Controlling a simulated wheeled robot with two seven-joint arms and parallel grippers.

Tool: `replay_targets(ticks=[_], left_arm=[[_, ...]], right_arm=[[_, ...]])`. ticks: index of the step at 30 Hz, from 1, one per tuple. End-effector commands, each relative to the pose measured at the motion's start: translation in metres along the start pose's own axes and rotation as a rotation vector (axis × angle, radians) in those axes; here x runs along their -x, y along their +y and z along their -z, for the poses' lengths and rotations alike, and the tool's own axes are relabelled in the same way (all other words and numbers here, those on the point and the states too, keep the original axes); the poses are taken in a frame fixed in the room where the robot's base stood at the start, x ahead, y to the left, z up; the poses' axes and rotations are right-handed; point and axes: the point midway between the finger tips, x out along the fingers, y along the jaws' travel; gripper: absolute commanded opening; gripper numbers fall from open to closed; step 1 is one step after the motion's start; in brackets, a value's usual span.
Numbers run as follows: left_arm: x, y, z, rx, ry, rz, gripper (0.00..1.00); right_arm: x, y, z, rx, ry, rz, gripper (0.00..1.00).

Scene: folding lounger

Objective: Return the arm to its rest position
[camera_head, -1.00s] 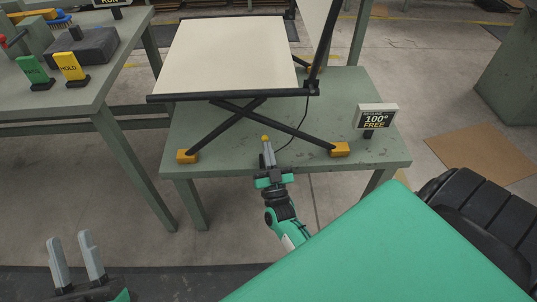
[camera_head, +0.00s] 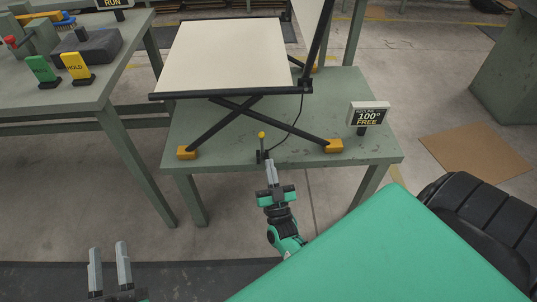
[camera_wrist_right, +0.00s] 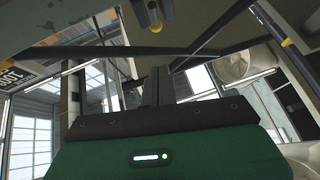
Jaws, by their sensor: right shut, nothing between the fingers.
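The folding lounger has a cream panel (camera_head: 225,58) on a black frame with crossed legs and yellow feet (camera_head: 187,152). It stands on a green table (camera_head: 290,150). A small lever with a yellow knob (camera_head: 262,135) stands near the table's front edge. My right gripper (camera_head: 271,168) is shut and empty, just in front of that edge, apart from the lever. In the right wrist view its dark fingers (camera_wrist_right: 155,88) point toward the lounger's underside. My left gripper (camera_head: 108,255) is open and empty at the lower left, its two grey fingers apart.
A sign reading 100° FREE (camera_head: 368,114) stands at the table's right. A second table (camera_head: 75,96) at the left holds a green tag (camera_head: 42,70), a yellow HOLD tag (camera_head: 76,67) and a dark block. Floor is clear between the tables' fronts and me.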

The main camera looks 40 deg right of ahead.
Motion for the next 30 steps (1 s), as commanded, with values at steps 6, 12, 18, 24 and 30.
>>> replay_targets(ticks=[6, 12, 18, 24, 30], left_arm=[[0.003, 0.002, -0.008, 0.007, -0.047, 0.0, 0.36], [0.003, 0.002, -0.011, 0.008, -0.061, -0.001, 0.36], [0.004, 0.002, -0.011, 0.009, -0.063, -0.001, 0.36], [0.004, 0.003, -0.012, 0.01, -0.063, 0.0, 0.36], [0.004, 0.002, -0.011, 0.009, -0.063, 0.0, 0.36]], right_arm=[[0.041, 0.0, -0.001, 0.0, -0.002, 0.001, 0.0], [0.057, 0.0, -0.002, 0.0, 0.0, 0.001, 0.0], [0.059, 0.0, -0.002, -0.001, 0.001, 0.001, 0.0], [0.05, -0.017, 0.015, -0.041, -0.016, 0.069, 0.0], [0.038, -0.077, 0.075, -0.166, -0.106, 0.291, 0.0]])
